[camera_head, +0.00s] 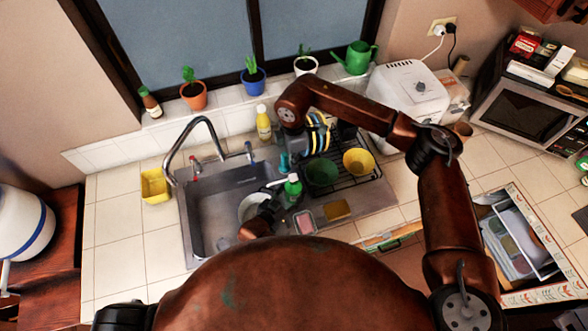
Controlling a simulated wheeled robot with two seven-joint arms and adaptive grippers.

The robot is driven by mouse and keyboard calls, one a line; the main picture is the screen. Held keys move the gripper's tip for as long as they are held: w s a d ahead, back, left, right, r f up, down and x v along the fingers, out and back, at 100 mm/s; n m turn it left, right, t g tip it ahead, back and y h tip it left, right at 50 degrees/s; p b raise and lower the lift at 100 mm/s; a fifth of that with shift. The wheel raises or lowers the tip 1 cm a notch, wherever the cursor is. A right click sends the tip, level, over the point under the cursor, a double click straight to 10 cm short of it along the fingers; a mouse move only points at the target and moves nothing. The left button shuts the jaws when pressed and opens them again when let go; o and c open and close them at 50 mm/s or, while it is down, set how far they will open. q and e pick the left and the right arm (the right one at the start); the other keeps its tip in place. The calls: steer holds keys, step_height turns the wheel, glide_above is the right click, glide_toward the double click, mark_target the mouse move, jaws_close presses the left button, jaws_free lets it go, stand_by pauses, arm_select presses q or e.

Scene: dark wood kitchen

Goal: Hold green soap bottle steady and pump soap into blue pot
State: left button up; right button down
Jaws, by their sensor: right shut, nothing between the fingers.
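The green soap bottle (293,188) stands at the right edge of the sink, its white pump spout (276,183) pointing left. A round pale pot (250,207) sits in the sink, left of the bottle and partly covered by my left arm; its blue colour does not show clearly. My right gripper (289,158) is shut and empty, pointing down above and just behind the pump; I cannot tell whether it touches. My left gripper (276,207) is low beside the pot and bottle. Its fingers are mostly hidden, so its grip on the bottle is unclear.
The tap (197,140) arches over the sink (208,235). A yellow bottle (263,124) stands behind it. A dish rack (352,184) with green and yellow bowls is at right. The left counter is mostly clear.

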step_height(320, 180, up, 5)
glide_above(293, 177)
steer(key=shift+w, duration=0.2)
stand_by(0.4)
step_height(293, 177, up, 2)
steer(key=shift+s+r, duration=0.1)
steer(key=shift+s, duration=0.05)
stand_by(0.3)
step_height(293, 177, down, 14)
steer(key=shift+f, duration=0.1)
stand_by(0.5)
